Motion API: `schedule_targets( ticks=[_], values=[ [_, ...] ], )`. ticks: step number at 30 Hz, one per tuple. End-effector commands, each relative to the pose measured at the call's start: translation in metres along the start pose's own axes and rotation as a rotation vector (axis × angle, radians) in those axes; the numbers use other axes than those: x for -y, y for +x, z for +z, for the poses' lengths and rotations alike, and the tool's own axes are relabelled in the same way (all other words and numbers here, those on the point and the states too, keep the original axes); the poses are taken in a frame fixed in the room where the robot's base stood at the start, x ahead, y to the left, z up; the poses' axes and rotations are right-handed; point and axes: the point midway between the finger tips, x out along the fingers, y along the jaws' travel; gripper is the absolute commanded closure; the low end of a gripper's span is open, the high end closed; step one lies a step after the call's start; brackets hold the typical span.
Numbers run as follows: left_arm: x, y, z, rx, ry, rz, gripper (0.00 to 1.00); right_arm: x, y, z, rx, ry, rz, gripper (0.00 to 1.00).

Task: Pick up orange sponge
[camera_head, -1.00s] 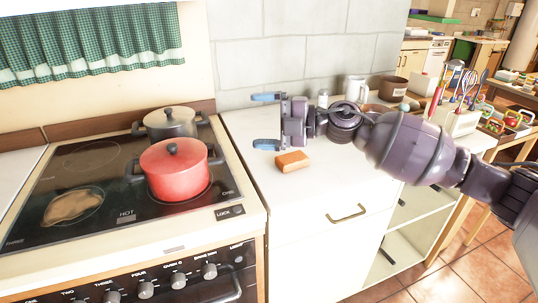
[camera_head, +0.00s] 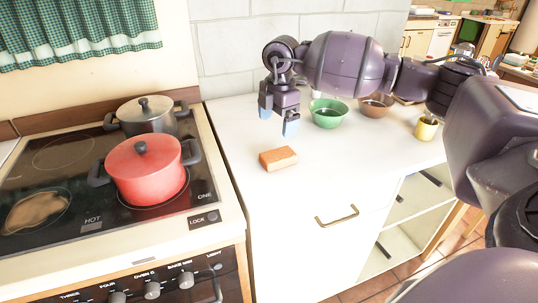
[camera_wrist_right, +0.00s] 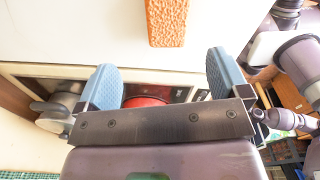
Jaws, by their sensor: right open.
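The orange sponge (camera_head: 278,158) lies flat on the white counter near its left front part. It also shows at the top of the right wrist view (camera_wrist_right: 167,22), ahead of the fingers. My right gripper (camera_head: 278,122) is above the counter, behind the sponge in the head view, with its blue fingertips pointing down. It is open and empty, and its two fingers stand wide apart in the right wrist view (camera_wrist_right: 160,88). The sponge is apart from both fingers. My left gripper is not in view.
The stove (camera_head: 75,225) at the left carries a red pot (camera_head: 146,172) and a grey pot (camera_head: 147,115). A green bowl (camera_head: 328,114), a brown bowl (camera_head: 376,106) and a yellow cup (camera_head: 426,128) stand on the counter (camera_head: 335,165) to the right. The counter around the sponge is clear.

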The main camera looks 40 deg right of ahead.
Motion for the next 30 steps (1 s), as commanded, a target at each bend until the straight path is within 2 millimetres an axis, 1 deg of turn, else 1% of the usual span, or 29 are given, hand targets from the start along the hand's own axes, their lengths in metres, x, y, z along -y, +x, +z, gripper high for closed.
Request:
schedule_targets(
  ticks=[3, 8, 11, 19, 26, 30],
  values=[
    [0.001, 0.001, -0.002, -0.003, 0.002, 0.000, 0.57, 0.006, -0.001, 0.004, 0.029, 0.105, -0.036, 0.06],
    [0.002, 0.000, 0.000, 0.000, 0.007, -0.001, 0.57, 0.007, 0.003, 0.004, 0.030, 0.158, -0.038, 0.06],
    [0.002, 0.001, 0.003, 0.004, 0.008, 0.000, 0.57, 0.007, 0.012, 0.004, 0.029, 0.161, -0.040, 0.06],
    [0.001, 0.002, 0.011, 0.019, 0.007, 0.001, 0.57, 0.008, 0.049, 0.005, 0.028, 0.159, -0.041, 0.06],
    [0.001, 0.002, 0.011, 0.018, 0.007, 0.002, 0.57, 0.009, 0.062, 0.005, 0.027, 0.158, -0.038, 0.06],
    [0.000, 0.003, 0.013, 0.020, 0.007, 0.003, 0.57, 0.008, 0.079, 0.005, 0.028, 0.158, -0.041, 0.06]
  ],
)
